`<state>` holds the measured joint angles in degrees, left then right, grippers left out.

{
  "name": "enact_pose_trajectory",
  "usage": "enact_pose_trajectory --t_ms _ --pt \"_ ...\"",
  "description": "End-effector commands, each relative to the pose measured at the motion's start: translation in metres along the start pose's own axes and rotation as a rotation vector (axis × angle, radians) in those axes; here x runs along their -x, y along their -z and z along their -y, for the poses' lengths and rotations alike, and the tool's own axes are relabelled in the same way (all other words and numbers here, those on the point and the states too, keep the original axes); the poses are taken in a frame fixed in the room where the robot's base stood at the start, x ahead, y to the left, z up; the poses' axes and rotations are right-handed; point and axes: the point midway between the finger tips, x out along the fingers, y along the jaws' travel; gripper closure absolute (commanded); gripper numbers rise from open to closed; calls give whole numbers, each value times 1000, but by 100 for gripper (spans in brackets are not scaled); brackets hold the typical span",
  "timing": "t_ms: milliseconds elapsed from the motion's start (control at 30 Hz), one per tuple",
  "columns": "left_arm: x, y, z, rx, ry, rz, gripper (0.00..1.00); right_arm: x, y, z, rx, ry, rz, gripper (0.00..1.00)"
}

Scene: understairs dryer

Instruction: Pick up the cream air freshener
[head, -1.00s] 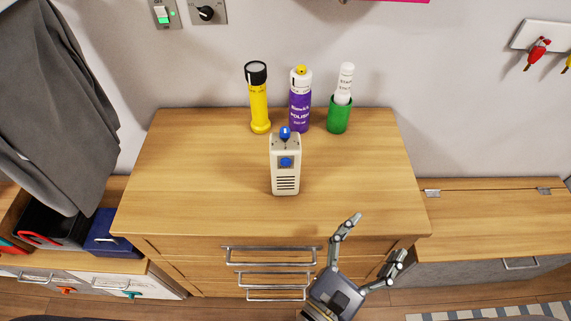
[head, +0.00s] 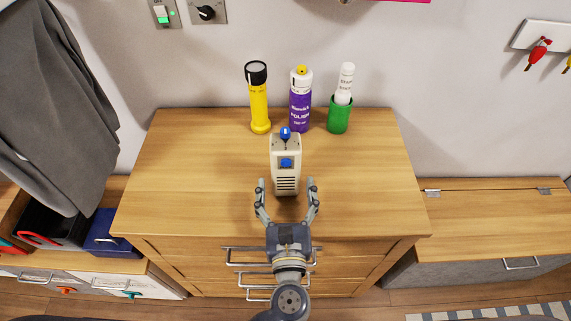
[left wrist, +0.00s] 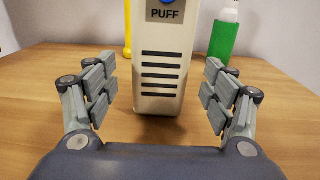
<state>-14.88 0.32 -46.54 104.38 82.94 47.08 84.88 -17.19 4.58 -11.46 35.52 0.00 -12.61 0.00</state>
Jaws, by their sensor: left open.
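The cream air freshener (head: 286,173) stands upright on the wooden dresser top, with a blue knob on top, a blue button and dark slots on its front. It fills the middle of the left wrist view (left wrist: 158,75), where its top is cut off. My left gripper (head: 286,184) is open at the front of the air freshener. Its fingers are spread to the left and right of the lower body, with a visible gap on each side in the left wrist view (left wrist: 158,85). My right gripper is not in view.
Behind the air freshener stand a yellow flashlight (head: 259,100), a purple polish can (head: 300,105) and a green container (head: 340,116) with a white top. The dresser top (head: 190,170) is clear on both sides. Drawer handles (head: 240,263) stick out in front. A grey cloth (head: 60,100) hangs at the left.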

Motion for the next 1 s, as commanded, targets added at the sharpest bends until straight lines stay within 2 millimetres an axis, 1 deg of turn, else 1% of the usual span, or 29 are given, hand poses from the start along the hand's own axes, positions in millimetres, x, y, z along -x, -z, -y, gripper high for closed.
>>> enact_pose_trajectory --t_ms 167,300,400,500,700,733,767,800,867,900,933,967,1000 --pt "-16 -3 0 0 1 3 23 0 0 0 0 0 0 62" --pt "-38 -6 0 -1 0 3 23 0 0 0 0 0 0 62" --pt "-49 -4 1 -1 1 1 23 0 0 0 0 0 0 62" --pt "-54 -4 1 0 1 0 23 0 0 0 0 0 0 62" --pt "-54 -4 0 0 1 -1 23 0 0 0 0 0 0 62" --pt "-54 -4 1 0 1 -1 28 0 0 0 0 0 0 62" --pt "-54 -4 0 0 1 -1 35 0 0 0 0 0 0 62" --pt "-54 -4 0 0 1 -1 44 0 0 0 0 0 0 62" --pt "-54 -4 0 0 1 -1 57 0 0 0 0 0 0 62" --pt "-54 -4 0 0 1 -1 66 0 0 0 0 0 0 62" --pt "-54 -4 0 -1 1 -1 73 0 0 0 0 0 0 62" --pt "-54 -4 0 -1 1 -1 79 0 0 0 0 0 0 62" --pt "-54 -4 0 -1 1 -1 79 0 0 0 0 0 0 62"
